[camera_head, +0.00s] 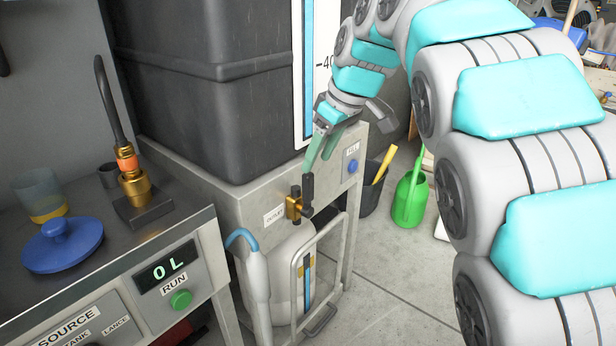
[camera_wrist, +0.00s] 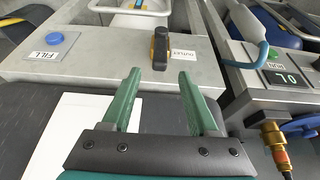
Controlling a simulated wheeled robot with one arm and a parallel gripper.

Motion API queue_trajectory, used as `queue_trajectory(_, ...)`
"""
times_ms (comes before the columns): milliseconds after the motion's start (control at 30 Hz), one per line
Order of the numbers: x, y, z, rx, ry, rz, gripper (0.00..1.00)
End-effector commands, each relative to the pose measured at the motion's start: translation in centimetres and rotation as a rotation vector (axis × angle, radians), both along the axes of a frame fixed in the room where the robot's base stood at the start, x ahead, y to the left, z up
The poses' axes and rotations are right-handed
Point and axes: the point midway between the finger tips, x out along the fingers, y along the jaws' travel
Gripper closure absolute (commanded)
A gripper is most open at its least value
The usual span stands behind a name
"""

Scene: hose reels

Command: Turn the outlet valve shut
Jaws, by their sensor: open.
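The outlet valve has a brass body (camera_head: 294,207) and a black lever handle (camera_head: 307,187). It sits on the front of the grey stand beside the OUTLET label (camera_head: 273,215). In the head view the handle points up. In the wrist view the black handle (camera_wrist: 162,46) lies just ahead of the fingertips, roughly in line with the gap between them. My gripper (camera_head: 318,162) has green fingers and is just above the handle. Its fingers (camera_wrist: 158,76) are apart with nothing between them. Whether a fingertip touches the handle cannot be told.
A blue FILL button (camera_head: 352,166) is right of the valve. A dark tank (camera_head: 215,80) stands on the stand. A metal-framed white cylinder (camera_head: 285,275) is below. A control panel reading 0L (camera_head: 168,270) is at left. A green watering can (camera_head: 410,200) stands on the floor.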

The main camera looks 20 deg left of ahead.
Motion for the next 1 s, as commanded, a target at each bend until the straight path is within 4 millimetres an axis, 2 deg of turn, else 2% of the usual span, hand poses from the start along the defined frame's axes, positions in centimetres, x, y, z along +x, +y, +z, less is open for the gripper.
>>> queue_trajectory(233,0.3,0.7,-1.7,0.0,0.001,0.0,0.4)
queue_trajectory(600,1.0,2.5,-6.7,-0.001,0.005,0.0,0.4)
queue_trajectory(900,1.2,2.7,-7.2,0.0,0.0,-0.001,0.4)
queue_trajectory(1000,1.2,2.7,-7.2,0.0,0.0,-0.001,0.49)
